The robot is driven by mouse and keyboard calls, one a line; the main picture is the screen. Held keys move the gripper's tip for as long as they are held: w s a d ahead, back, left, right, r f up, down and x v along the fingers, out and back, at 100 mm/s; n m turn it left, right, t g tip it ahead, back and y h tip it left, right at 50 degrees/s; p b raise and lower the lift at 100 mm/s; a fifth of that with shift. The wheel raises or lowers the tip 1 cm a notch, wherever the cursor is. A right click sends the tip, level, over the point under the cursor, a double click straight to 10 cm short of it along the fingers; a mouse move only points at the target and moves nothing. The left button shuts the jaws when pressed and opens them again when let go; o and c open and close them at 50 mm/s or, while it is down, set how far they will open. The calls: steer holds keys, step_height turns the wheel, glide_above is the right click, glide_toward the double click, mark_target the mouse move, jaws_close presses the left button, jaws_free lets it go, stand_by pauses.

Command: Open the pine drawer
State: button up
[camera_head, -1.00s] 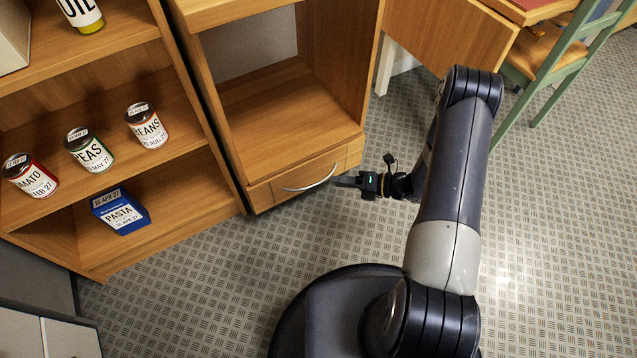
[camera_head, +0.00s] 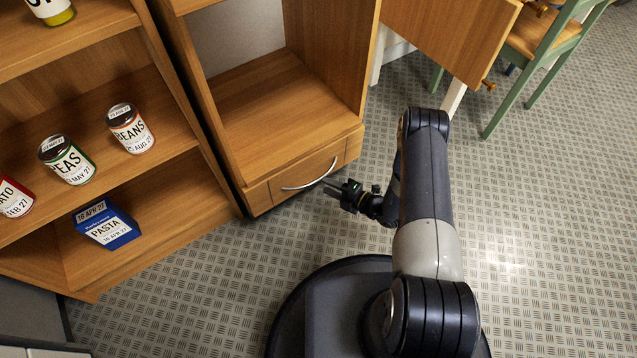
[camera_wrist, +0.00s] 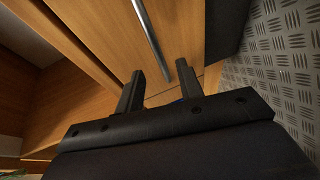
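The pine drawer (camera_head: 300,178) is the low front at the bottom of the open wooden cabinet, and it looks closed. Its curved metal handle (camera_head: 309,177) runs across the front. My gripper (camera_head: 332,187) is just off the right part of the handle, low above the floor. In the wrist view my gripper (camera_wrist: 160,82) has its two fingers apart with nothing between them. The handle (camera_wrist: 150,38) shows there beyond the fingertips, in front of the wooden drawer face (camera_wrist: 108,38). I cannot tell if a finger touches the handle.
A shelf unit (camera_head: 175,110) stands left of the cabinet, holding cans such as the beans (camera_head: 131,128) and a blue pasta box (camera_head: 107,225). A wooden table (camera_head: 450,40) and green chair (camera_head: 545,60) stand at the back right. The patterned floor (camera_head: 540,220) is clear at right.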

mark_target(316, 181)
steer(key=shift+b+x, duration=0.4)
steer(key=shift+x, duration=1.95)
steer(key=shift+c, duration=0.6)
jaws_close()
